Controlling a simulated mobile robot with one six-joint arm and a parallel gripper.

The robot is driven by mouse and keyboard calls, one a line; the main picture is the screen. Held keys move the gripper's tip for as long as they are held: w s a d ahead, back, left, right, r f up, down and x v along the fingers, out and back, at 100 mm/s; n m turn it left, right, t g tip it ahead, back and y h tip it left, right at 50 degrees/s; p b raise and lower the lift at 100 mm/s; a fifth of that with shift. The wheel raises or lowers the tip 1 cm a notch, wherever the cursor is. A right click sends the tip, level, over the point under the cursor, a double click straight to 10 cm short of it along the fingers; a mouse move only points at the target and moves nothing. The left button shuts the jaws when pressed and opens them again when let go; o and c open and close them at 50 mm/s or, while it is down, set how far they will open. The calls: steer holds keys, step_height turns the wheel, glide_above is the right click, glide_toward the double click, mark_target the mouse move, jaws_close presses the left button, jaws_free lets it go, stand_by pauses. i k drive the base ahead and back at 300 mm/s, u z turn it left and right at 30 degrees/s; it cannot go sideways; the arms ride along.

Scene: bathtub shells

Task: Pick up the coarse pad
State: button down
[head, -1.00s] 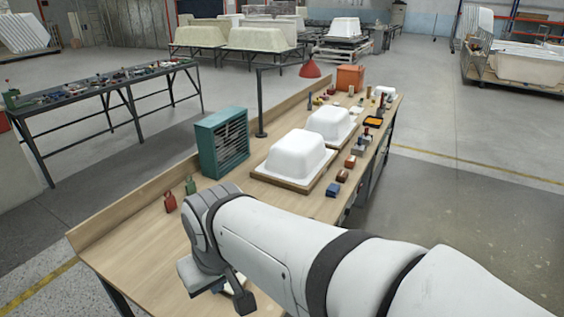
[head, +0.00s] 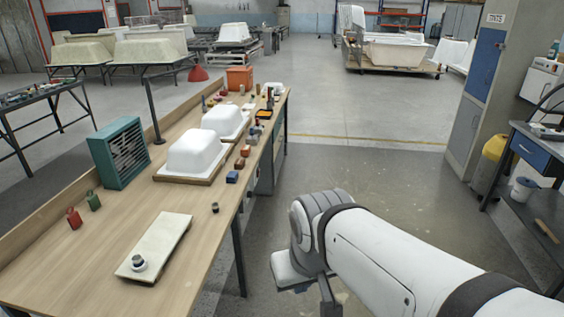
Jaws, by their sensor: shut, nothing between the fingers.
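Several small blocks lie along the right edge of the wooden workbench: a blue one (head: 232,177), a brown one (head: 239,164) and an orange-red one (head: 245,151). They are too small to tell which is the coarse pad. My gripper (head: 328,297) is at the lower middle of the head view, partly cut off by the bottom edge. It is shut and empty, over the floor to the right of the bench and apart from the blocks.
The workbench (head: 120,235) holds two white tub shells (head: 197,153) (head: 225,120), a green louvred box (head: 119,152), a pale board (head: 160,240) with a small round item, and red and green weights. Open floor (head: 350,170) lies right of the bench. A grey cabinet (head: 490,90) and dark table stand at right.

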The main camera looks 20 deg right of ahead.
mark_target(240, 163)
steer(key=u, duration=0.15)
steer(key=k, duration=0.3)
steer(key=z, duration=1)
steer(key=i, duration=0.9)
steer(key=u, duration=0.6)
steer(key=i, duration=0.55)
steer(key=u, duration=0.3)
steer(key=k, duration=0.85)
steer(key=u, duration=0.2)
steer(key=i, duration=0.85)
steer(key=z, duration=0.1)
